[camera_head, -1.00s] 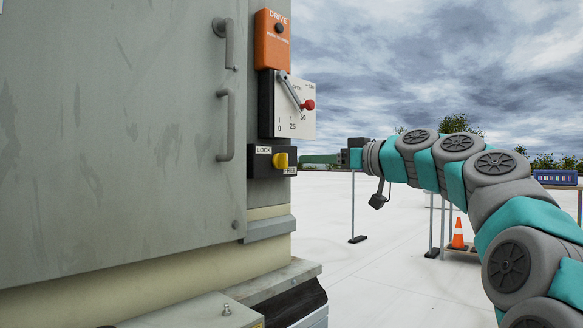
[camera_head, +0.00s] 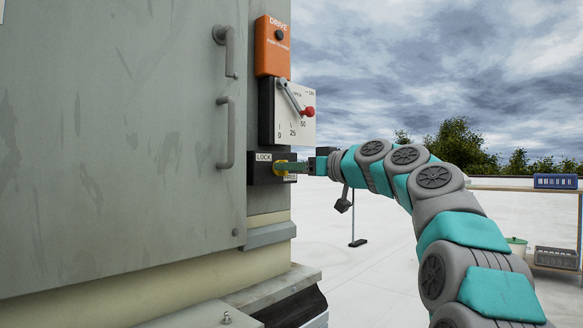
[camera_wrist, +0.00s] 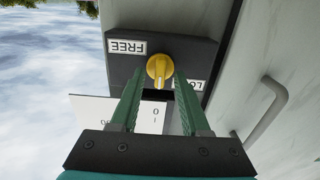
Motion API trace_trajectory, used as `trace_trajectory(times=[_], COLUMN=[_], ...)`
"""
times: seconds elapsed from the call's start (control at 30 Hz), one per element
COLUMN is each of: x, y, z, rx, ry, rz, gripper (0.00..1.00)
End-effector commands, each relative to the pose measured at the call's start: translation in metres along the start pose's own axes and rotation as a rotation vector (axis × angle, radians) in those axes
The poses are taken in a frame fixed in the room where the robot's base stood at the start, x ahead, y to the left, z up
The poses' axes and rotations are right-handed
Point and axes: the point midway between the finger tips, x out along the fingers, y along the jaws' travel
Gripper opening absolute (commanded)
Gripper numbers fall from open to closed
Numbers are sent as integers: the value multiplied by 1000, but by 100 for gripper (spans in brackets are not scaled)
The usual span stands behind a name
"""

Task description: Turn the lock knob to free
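The yellow lock knob (camera_wrist: 159,70) sits on a black plate (camera_wrist: 185,48), which appears upside down in the wrist view. The FREE label (camera_wrist: 126,47) is at its upper left and the LOCK label (camera_wrist: 190,84) at its lower right, partly hidden by a finger. The knob's pale mark points down in that view. My gripper (camera_wrist: 158,82) is open, with one green finger on each side of the knob and visible gaps between. In the head view, my gripper (camera_head: 292,168) reaches the knob (camera_head: 281,161) from the right and partly covers it and the FREE label.
Above the plate are a dial lever with a red ball (camera_head: 308,112) and an orange DRIVE box (camera_head: 272,46). Grey door handles (camera_head: 225,133) stand out to the left. Open roof lies to the right, with a table (camera_head: 520,186) holding a blue rack.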

Motion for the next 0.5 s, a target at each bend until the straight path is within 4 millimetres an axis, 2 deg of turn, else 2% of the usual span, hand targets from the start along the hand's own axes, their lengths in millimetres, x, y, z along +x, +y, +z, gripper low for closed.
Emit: trace_trajectory(times=[0.07, 0.4, 0.5], x=[0, 0, 0], y=[0, 0, 0], z=[0, 0, 0], rx=[0, 0, 0], ry=[0, -1, -1], rz=[0, 0, 0], gripper=[37, 0, 0])
